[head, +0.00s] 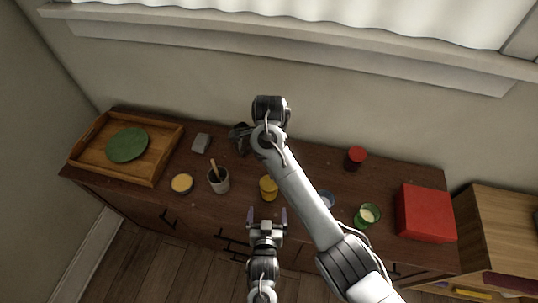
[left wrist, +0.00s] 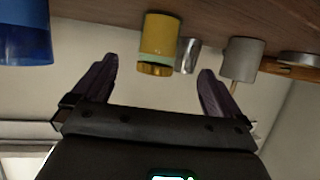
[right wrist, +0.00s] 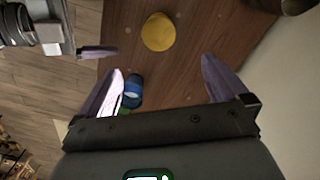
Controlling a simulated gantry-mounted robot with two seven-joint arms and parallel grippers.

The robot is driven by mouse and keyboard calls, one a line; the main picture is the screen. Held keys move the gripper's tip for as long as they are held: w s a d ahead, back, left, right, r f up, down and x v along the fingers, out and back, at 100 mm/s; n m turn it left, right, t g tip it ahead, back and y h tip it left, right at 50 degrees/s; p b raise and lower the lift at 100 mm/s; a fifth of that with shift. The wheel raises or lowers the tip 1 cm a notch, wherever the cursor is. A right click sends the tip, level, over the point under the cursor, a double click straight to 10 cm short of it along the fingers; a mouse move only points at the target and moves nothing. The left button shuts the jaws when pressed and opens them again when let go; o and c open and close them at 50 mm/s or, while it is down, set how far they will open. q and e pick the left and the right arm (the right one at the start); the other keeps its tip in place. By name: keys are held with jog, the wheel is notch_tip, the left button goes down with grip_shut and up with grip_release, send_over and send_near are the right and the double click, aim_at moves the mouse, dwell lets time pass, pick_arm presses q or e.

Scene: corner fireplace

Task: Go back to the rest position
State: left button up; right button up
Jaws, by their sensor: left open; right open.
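My right arm reaches across the dresser from the lower right. My right gripper (head: 240,138) is near the back wall, mostly hidden behind its own wrist in the head view. In the right wrist view its fingers (right wrist: 161,65) are apart with nothing between them, above the dresser top.
A blue cup (right wrist: 135,92) is partly behind my right arm.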

pick_arm(q)
jog(key=shift+s+r, duration=0.15)
jog(key=shift+s, duration=0.25)
